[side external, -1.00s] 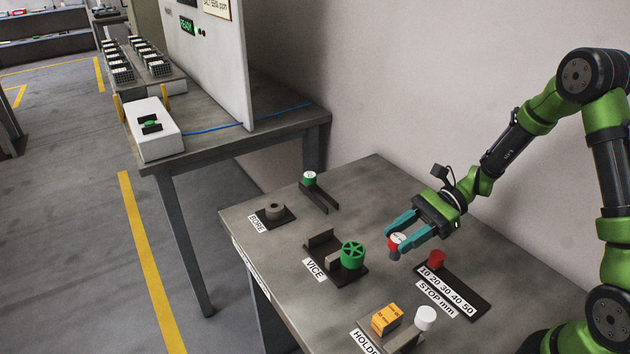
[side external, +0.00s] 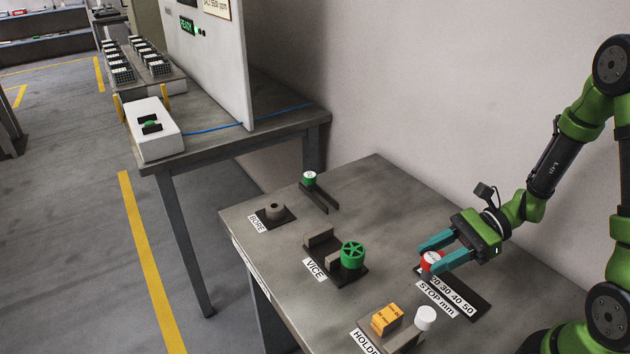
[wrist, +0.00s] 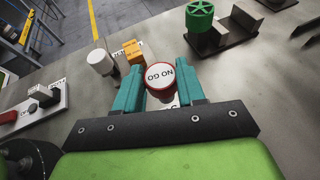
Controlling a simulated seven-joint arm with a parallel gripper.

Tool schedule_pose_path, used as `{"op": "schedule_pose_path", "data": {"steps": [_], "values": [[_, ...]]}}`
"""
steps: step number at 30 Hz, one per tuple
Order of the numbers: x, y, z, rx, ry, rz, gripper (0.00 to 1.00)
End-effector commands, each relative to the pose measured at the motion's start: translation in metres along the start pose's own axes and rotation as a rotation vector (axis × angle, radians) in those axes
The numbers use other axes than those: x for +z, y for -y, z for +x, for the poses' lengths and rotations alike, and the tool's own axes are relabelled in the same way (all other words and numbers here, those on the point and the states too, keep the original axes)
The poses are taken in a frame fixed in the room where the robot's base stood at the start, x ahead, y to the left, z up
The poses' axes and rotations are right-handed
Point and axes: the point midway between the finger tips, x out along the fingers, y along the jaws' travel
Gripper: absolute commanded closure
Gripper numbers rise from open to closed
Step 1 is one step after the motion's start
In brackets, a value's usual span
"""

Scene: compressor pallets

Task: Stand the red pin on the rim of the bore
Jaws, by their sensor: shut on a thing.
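My gripper (side external: 429,260) is shut on the red pin (wrist: 160,76), which has a white, lettered top face and a red rim. In the side view the pin (side external: 431,257) sits between the teal fingers, over the far end of the stop plate. I cannot tell whether its lower end touches anything. The bore (side external: 275,209) is a grey-brown ring on a dark base at the far left of the table, well away from my gripper. Its rim is clear.
The vice with its green handwheel (side external: 352,255) stands between my gripper and the bore. The stop plate (side external: 470,303), an orange box (side external: 387,319) and a white cylinder (side external: 426,317) are near the front. A green part (side external: 309,178) with a white top stands at the back.

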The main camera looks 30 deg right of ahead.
Motion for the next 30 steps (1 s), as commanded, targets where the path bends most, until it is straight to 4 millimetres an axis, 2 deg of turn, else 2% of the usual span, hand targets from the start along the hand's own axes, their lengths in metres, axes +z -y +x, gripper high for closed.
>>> {"op": "schedule_pose_path", "data": {"steps": [3,6,12,15,21,26,30], "values": [[0.013,0.046,0.026,-0.101,-0.001,0.037,0.97],[0.028,0.080,0.046,-0.195,0.000,0.076,0.97],[0.065,0.130,0.086,-0.371,0.001,0.149,0.97],[0.082,0.145,0.103,-0.445,0.001,0.181,0.97],[0.105,0.160,0.124,-0.541,0.001,0.224,0.97],[0.112,0.168,0.132,-0.572,0.001,0.237,0.97],[0.115,0.189,0.147,-0.576,0.000,0.237,0.97]]}}
